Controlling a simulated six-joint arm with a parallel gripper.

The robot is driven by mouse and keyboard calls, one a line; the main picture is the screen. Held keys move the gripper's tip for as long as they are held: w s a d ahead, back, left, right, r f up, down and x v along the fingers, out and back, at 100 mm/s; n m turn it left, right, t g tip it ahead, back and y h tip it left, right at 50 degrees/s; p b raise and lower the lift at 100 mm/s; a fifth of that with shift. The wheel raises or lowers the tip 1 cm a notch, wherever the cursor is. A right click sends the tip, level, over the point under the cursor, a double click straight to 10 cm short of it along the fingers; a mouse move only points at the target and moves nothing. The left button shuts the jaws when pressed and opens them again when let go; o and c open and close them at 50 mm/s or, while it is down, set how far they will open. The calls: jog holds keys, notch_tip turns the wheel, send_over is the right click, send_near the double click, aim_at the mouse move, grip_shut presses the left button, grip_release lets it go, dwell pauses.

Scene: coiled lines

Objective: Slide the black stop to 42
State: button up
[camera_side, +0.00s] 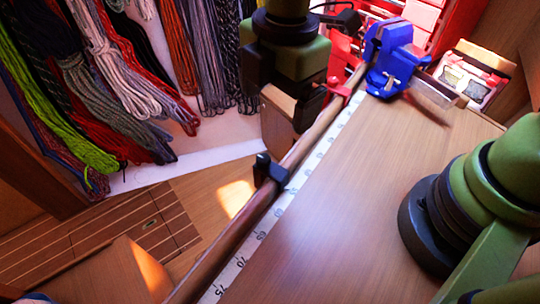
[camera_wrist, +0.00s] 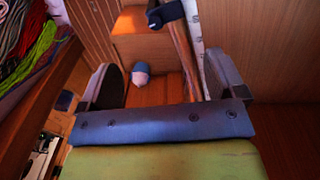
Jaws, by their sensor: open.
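The black stop (camera_side: 268,170) sits on a long brown rail (camera_side: 235,225) beside a white scale strip (camera_side: 250,248). Marks that look like 65, 70 and 75 lie below it, toward the bottom of the side view; the mark beside it is too small to read. The stop also shows at the top of the wrist view (camera_wrist: 166,14). My gripper (camera_wrist: 165,80) is open, with a finger at each side and nothing between the tips. In the side view it hangs farther up the rail than the stop, apart from it, and its tips are hard to make out.
A blue vise (camera_side: 392,62) and a red piece (camera_side: 338,84) stand at the rail's far end. Coiled ropes (camera_side: 125,85) hang at the left. A red rack (camera_side: 440,25) stands behind.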

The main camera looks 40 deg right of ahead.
aim_at(270, 169)
jog(key=f, duration=0.4)
jog(key=a+f+n, duration=0.1)
jog(key=f, duration=0.3)
jog(key=f+n, duration=0.1)
jog(key=f, duration=0.4)
jog(key=shift+s+a, duration=0.1)
jog(key=shift+a, duration=0.15)
